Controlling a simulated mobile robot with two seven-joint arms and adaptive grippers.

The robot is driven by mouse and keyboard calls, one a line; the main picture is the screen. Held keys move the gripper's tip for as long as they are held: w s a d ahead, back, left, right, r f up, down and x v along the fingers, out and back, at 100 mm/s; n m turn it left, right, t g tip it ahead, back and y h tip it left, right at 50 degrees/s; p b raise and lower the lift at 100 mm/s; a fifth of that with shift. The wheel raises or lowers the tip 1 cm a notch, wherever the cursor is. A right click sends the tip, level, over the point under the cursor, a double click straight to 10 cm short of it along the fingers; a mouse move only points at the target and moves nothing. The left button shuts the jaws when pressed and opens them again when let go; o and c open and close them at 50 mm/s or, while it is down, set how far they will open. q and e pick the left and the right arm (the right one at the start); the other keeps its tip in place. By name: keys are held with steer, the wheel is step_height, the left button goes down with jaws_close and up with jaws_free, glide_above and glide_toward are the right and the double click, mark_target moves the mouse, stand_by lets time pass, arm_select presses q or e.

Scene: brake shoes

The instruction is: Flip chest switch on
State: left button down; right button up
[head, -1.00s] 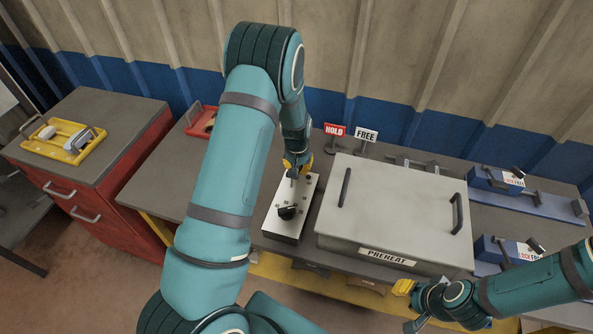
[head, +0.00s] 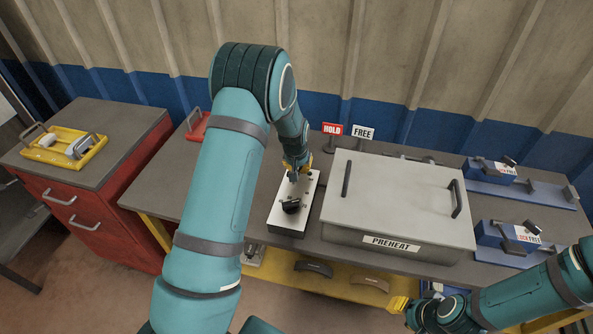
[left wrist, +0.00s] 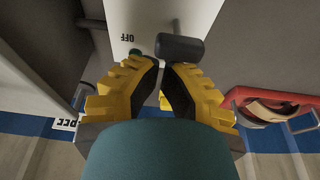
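The grey chest (head: 405,195) labelled PREHEAT is closed on the bench. To its left stands a white switch box (head: 285,222) with a black knob or lever (head: 291,206). My left gripper (head: 294,178) points down over the far part of this box. In the left wrist view its yellow fingertips (left wrist: 163,65) nearly meet and hold nothing visible. A black cylindrical handle (left wrist: 182,48) lies just beyond them; contact is unclear. An OFF label (left wrist: 127,37) and a green button or lamp (left wrist: 134,53) show beside it. My right gripper (head: 402,303) is only partly visible.
HOLD (head: 332,129) and FREE (head: 363,133) signs stand behind the chest. Blue fixtures (head: 510,235) are on the right. A red tray (head: 198,124) is at the back left. Curved parts (head: 313,268) lie on the lower shelf. A yellow tray (head: 65,146) sits on the red cabinet.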

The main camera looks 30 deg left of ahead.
arm_select(q)
steer(key=shift+s, duration=0.1)
steer(key=shift+r, duration=0.15)
steer(key=shift+r+p, duration=0.5)
steer(key=shift+r, duration=0.2)
